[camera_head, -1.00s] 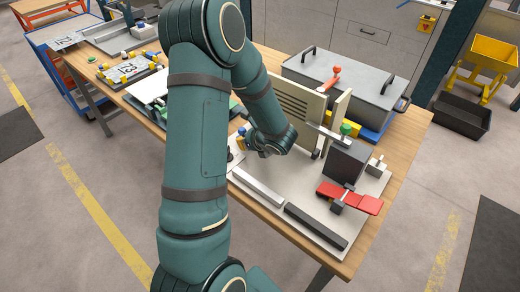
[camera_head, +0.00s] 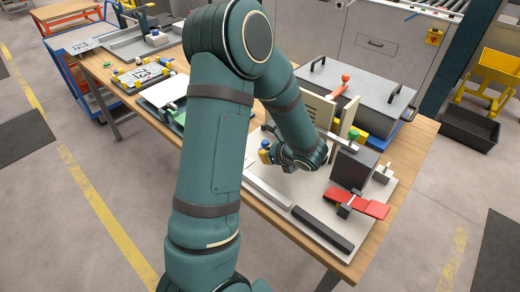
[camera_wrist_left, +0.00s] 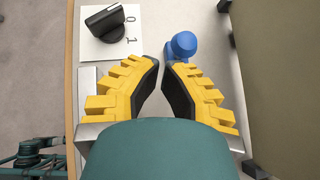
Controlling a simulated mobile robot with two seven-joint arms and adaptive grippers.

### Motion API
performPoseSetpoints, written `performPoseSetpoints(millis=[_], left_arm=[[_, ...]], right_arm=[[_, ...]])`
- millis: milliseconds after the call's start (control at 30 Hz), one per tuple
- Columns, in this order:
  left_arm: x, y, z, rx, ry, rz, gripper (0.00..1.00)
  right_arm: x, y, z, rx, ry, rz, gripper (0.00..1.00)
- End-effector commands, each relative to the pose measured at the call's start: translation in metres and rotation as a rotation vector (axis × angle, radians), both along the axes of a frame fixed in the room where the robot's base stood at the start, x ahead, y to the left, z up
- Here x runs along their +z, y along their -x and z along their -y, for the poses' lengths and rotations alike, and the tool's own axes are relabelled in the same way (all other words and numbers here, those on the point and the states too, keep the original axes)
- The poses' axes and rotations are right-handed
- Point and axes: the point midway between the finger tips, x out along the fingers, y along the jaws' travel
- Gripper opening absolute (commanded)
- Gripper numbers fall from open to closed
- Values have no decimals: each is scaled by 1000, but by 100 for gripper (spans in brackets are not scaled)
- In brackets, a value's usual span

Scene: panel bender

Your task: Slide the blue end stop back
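The blue end stop (camera_wrist_left: 183,46) shows in the left wrist view as a rounded blue knob on a pale plate. It lies just beyond my fingertips, nearer the right one. My left gripper (camera_wrist_left: 162,66), with yellow ribbed fingers and black pads, is open with a narrow gap between its tips and nothing in it. I cannot tell whether the right fingertip touches the knob. In the head view my left arm hides most of the gripper. A small blue and yellow patch shows left of my wrist there, too small to sort out. My right gripper is not in view.
A black rotary switch (camera_wrist_left: 105,24) marked 0 and 1 sits at the upper left. Tall beige panels rise beside the wrist.

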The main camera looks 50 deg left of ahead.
Motion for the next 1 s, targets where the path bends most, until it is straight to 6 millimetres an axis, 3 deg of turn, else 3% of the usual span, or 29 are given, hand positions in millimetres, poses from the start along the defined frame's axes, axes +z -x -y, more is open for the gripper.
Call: performPoseSetpoints(millis=[100,333,1000], left_arm=[[18,1,19,-2,-1,3,0],[36,3,40,-1,-1,4,0],[39,3,45,0,-2,3,0]], right_arm=[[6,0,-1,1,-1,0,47],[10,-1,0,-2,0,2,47],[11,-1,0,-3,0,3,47]])
